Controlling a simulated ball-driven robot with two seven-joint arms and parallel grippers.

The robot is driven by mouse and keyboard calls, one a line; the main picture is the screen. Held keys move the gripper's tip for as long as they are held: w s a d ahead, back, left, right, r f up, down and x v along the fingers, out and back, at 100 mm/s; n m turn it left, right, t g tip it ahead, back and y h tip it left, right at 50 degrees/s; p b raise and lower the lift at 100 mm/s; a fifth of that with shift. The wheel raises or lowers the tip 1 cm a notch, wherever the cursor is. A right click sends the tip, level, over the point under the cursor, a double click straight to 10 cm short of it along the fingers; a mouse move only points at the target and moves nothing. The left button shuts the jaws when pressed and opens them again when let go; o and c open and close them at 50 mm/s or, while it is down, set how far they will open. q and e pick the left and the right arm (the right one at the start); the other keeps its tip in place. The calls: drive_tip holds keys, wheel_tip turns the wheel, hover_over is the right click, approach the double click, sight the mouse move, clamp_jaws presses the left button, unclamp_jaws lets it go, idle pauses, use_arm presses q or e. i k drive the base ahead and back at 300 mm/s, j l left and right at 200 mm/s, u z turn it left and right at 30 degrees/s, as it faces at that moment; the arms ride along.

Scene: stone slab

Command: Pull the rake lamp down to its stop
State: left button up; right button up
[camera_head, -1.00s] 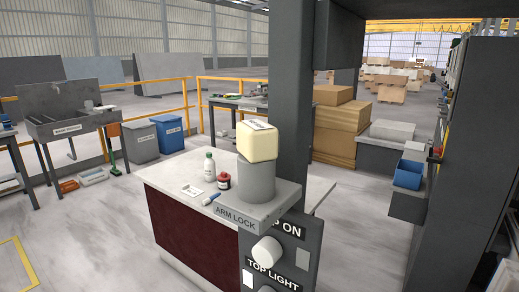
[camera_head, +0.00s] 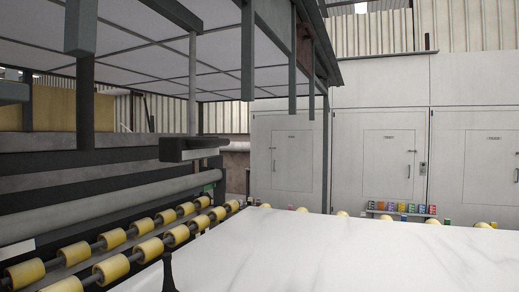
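A dark, bar-shaped head that looks like the rake lamp (camera_head: 190,148) hangs left of centre at the lower end of a grey vertical rod (camera_head: 192,85). It is level and sits above the yellow rollers, apart from the slab. I see no light from it. A pale, faintly veined stone slab (camera_head: 330,250) fills the lower right.
Rows of yellow rollers (camera_head: 150,248) run along the slab's left side, beside a long grey roller or tube (camera_head: 90,208). Several grey posts hang from the panelled canopy (camera_head: 150,40) overhead. White cabinets (camera_head: 380,150) and a shelf of small coloured items (camera_head: 400,208) stand behind.

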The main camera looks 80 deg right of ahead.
sight(172, 149)
drive_tip(key=z, duration=2.2)
